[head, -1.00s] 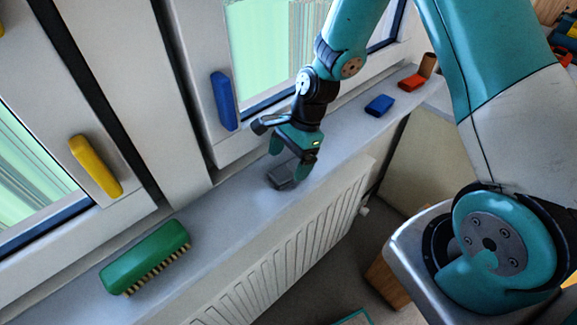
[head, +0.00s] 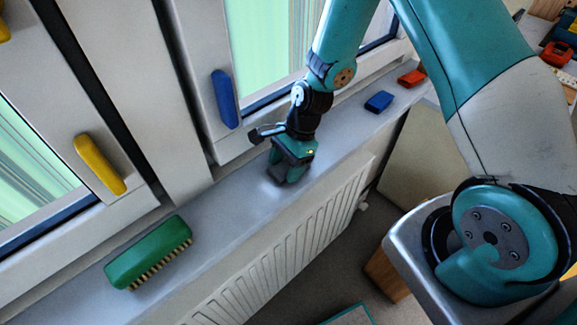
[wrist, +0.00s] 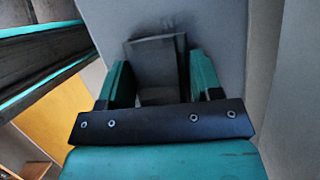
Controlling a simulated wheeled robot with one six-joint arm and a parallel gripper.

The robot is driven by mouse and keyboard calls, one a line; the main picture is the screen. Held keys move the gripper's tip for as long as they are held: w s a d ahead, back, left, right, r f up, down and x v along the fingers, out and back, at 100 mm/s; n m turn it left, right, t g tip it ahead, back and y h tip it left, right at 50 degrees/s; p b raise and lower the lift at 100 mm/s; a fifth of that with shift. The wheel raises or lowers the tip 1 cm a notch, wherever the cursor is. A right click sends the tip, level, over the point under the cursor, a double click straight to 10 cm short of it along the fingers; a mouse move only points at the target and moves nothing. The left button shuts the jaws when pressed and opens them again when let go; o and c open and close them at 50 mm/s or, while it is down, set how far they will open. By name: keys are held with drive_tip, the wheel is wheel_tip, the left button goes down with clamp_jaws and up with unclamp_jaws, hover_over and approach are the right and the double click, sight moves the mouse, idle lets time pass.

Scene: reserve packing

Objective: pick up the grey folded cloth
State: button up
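The grey folded cloth (wrist: 158,62) lies on the light grey window sill (head: 225,205). In the wrist view it sits between the two teal fingers of my gripper (wrist: 162,80). The fingers are apart, one on each side of the cloth, and a narrow gap shows beside the left finger. In the head view my gripper (head: 287,176) points down and is low over the sill, and it mostly hides the cloth there. I see no lift of the cloth off the sill.
A green brush (head: 147,252) lies on the sill at the left. A blue block (head: 379,102) and a red block (head: 411,78) lie farther right. Blue (head: 225,99) and yellow (head: 99,164) window handles stick out above the sill. A white radiator (head: 285,245) is below.

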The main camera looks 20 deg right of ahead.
sight(285, 167)
drive_tip(key=shift+c, duration=0.5)
drive_tip(key=shift+r, duration=0.15)
drive_tip(key=shift+r, duration=0.3)
wheel_tip(285, 167, up, 19)
drive_tip(key=b, duration=0.3)
